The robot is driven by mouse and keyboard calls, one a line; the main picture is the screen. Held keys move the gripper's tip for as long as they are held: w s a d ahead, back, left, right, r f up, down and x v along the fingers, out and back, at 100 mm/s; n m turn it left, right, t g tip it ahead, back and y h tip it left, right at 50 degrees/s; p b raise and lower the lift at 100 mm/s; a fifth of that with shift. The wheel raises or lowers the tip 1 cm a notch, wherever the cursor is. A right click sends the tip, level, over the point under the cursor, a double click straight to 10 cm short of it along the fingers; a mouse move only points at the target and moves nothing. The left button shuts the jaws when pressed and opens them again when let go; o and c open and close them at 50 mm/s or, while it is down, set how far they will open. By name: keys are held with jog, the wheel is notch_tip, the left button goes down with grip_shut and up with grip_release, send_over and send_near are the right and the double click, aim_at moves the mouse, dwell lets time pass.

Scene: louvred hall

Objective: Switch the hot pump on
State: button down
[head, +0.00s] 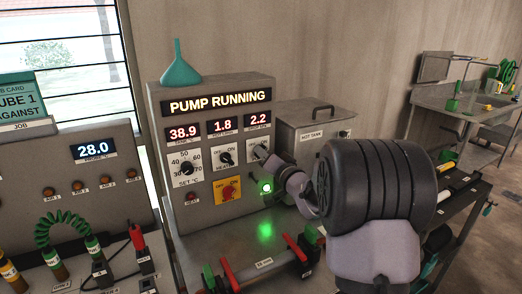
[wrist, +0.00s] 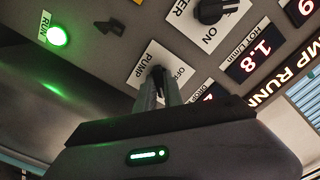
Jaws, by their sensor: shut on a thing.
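The grey control panel (head: 244,205) has a lit display (head: 219,102) reading PUMP RUNNING. Three red readouts below show 38.9, 1.8 and 2.2. The green run lamp (head: 266,187) is lit; in the wrist view the RUN lamp (wrist: 57,37) glows too. My gripper (head: 269,160) is at the panel's right side. In the wrist view its fingers (wrist: 160,90) are shut on the dark pump knob (wrist: 158,72), on a white plate marked PUMP and OFF. The fingers hide part of the knob and plate.
The black heater knob (head: 225,159) sits left of the pump knob, above a red knob on a yellow plate (head: 228,190). A green funnel (head: 180,68) stands on the panel. A hot tank (head: 309,130) stands behind right.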

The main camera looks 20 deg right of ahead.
jog(key=shift+m, duration=0.3)
jog(key=c, duration=1.4)
grip_release()
jog(key=s+b, duration=0.2)
jog(key=s, duration=0.5)
jog(key=shift+d, duration=0.1)
